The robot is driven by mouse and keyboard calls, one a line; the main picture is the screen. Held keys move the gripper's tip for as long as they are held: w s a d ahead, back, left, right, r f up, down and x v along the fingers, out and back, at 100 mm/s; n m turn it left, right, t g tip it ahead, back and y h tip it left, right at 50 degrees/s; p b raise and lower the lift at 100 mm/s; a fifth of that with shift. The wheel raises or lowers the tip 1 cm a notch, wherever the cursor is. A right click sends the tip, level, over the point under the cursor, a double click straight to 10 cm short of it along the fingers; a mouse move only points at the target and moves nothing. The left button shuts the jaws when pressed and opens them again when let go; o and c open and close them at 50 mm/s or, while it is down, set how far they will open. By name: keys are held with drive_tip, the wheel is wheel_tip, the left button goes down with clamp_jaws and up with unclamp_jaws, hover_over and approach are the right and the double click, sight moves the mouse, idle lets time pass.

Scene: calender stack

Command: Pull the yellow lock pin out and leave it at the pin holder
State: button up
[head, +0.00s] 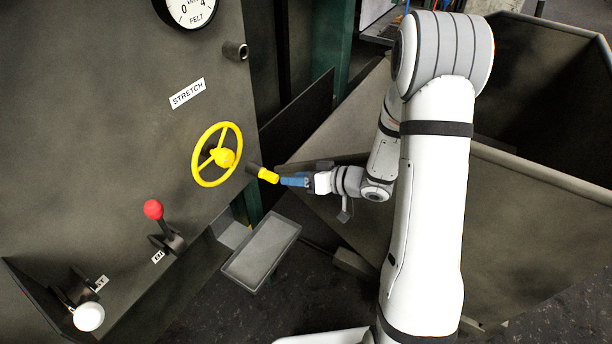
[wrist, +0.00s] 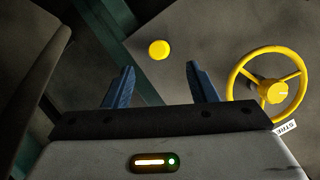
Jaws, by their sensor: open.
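The yellow lock pin (head: 268,176) sticks out of a dark socket at the right edge of the grey machine panel, right of the yellow handwheel. My gripper (head: 284,181) has blue fingers pointing at the pin's outer end, very close to it. In the wrist view my gripper (wrist: 160,72) is open, and the pin's round yellow end (wrist: 159,49) shows ahead of the gap between the fingers. The fingers are not around it. No pin holder is labelled; a short dark tube (head: 236,51) sticks out higher on the panel, and I cannot tell if it is the holder.
The yellow handwheel (head: 217,155) is close left of the pin. A red-knobbed lever (head: 153,210) and a white-knobbed lever (head: 89,316) stand lower left. A grey tray (head: 262,251) lies below the pin. A large dark bin (head: 540,200) is behind my arm.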

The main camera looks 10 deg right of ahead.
sight(277, 177)
drive_tip(key=x, duration=0.6)
drive_tip(key=shift+a, duration=0.15)
drive_tip(key=shift+c, duration=0.5)
clamp_jaws()
